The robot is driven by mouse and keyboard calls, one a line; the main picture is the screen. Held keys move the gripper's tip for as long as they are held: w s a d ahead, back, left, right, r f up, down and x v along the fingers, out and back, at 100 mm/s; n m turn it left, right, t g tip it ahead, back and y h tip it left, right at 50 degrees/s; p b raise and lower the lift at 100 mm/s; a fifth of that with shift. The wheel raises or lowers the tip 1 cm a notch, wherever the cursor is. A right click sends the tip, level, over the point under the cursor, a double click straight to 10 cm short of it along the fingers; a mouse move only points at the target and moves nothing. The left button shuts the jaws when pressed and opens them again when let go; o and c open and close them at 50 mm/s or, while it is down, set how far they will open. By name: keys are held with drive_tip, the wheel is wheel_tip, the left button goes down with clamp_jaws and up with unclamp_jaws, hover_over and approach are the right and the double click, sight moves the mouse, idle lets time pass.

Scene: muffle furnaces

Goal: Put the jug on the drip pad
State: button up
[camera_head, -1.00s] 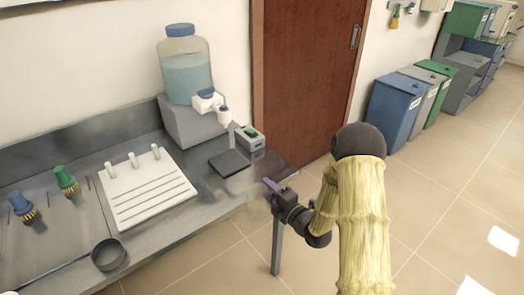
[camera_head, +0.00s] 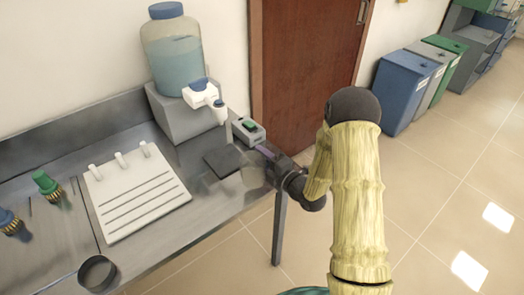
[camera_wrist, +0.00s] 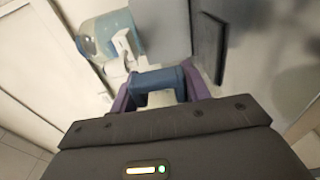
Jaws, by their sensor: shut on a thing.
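The jug (camera_head: 254,178) is a clear, faint vessel at the right end of the counter in the head view. My gripper (camera_head: 265,152) is at its upper right. In the wrist view, the purple fingers of my gripper (camera_wrist: 158,90) are shut on a blue handle (camera_wrist: 158,78), which appears to be the jug's; the clear body is hard to make out there. The drip pad (camera_head: 226,161) is a dark flat square below the dispenser tap. The jug is just right of it in the picture. I cannot tell whether the jug touches the counter.
A water dispenser (camera_head: 180,60) stands on a grey block behind the pad, its white tap (camera_head: 208,96) overhanging. A small box with a green button (camera_head: 249,130) is behind the jug. A white drying rack (camera_head: 135,192) and a dark ring (camera_head: 98,272) are at left.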

idle(0.4)
drive_tip(key=shift+f+p+x, duration=0.2)
drive_tip(key=shift+f+x, duration=0.05)
drive_tip(key=shift+x, duration=1.1)
drive_tip(key=shift+f+p+x, duration=0.2)
drive_tip(key=shift+f+x, duration=0.05)
drive_tip(key=shift+x, duration=1.05)
drive_tip(key=shift+f+p+x, duration=0.2)
drive_tip(key=shift+f+x, duration=0.1)
drive_tip(key=shift+x, duration=1.05)
drive_tip(key=shift+w+a+f+b, duration=0.2)
drive_tip(key=shift+w+b, duration=0.35)
drive_tip(key=shift+w, duration=0.15)
drive_tip(key=shift+b+x, duration=1.5)
drive_tip(key=shift+x, duration=0.85)
drive_tip(key=shift+d+b+x, duration=0.25)
drive_tip(key=shift+b+x, duration=0.55)
drive_tip(key=shift+x, duration=0.65)
drive_tip(key=shift+w, duration=0.2)
drive_tip(key=shift+f+b, duration=0.65)
drive_tip(key=shift+b, duration=0.05)
drive_tip(key=o, duration=1.1)
drive_tip(key=shift+c, duration=0.2)
